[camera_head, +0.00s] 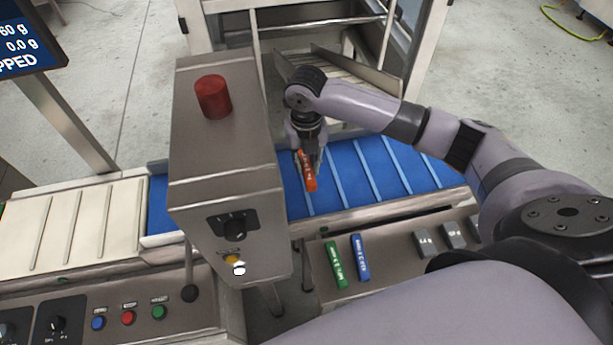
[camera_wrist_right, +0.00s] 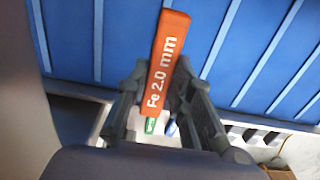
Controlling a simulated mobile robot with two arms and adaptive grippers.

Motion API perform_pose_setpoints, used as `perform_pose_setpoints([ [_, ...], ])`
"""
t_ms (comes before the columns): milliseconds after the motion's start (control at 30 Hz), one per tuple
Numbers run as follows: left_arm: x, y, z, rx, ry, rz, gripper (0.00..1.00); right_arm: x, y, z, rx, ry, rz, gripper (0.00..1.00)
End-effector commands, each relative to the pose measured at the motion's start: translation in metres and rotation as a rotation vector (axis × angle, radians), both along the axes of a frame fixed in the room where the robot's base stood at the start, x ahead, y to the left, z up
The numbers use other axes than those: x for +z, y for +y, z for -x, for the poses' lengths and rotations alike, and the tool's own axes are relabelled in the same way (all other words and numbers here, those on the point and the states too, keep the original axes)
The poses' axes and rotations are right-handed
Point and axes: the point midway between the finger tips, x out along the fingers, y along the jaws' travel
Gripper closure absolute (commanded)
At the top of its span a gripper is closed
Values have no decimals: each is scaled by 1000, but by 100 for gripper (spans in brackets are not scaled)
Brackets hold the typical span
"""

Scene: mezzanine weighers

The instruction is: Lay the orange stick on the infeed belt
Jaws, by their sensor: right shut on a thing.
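The orange stick (camera_head: 309,177) is in my right gripper (camera_head: 308,157), over the blue infeed belt (camera_head: 347,187) just right of the metal housing. In the right wrist view the orange stick (camera_wrist_right: 166,62) reads "Fe 2.0 mm" and sits between both fingers of the right gripper (camera_wrist_right: 158,92), its far end sticking out over the blue belt (camera_wrist_right: 225,40). I cannot tell whether the stick touches the belt. My left gripper is not in view.
A metal housing (camera_head: 222,150) with a red button (camera_head: 213,96) stands over the belt to the left. A green stick (camera_head: 336,264) and a blue stick (camera_head: 360,257) lie on the front ledge, beside grey blocks (camera_head: 454,235). The belt to the right is clear.

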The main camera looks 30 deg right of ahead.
Motion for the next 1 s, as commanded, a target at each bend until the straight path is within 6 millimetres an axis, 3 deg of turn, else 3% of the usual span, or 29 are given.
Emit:
perform_pose_setpoints([
  [100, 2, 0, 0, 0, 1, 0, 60, -18, 1, 1, 1, 2, -1, 100],
  [333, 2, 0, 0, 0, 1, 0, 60, -35, 0, 0, 0, 2, -1, 100],
  [533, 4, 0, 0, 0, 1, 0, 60, -65, 1, 1, 0, 3, 0, 100],
  [933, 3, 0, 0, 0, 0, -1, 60, -72, 0, 0, 1, -1, 0, 100],
  [967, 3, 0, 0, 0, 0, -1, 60, -72, 0, 0, 1, -1, 0, 78],
  [1000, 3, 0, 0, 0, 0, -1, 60, -71, 0, 0, 1, -1, 0, 75],
])
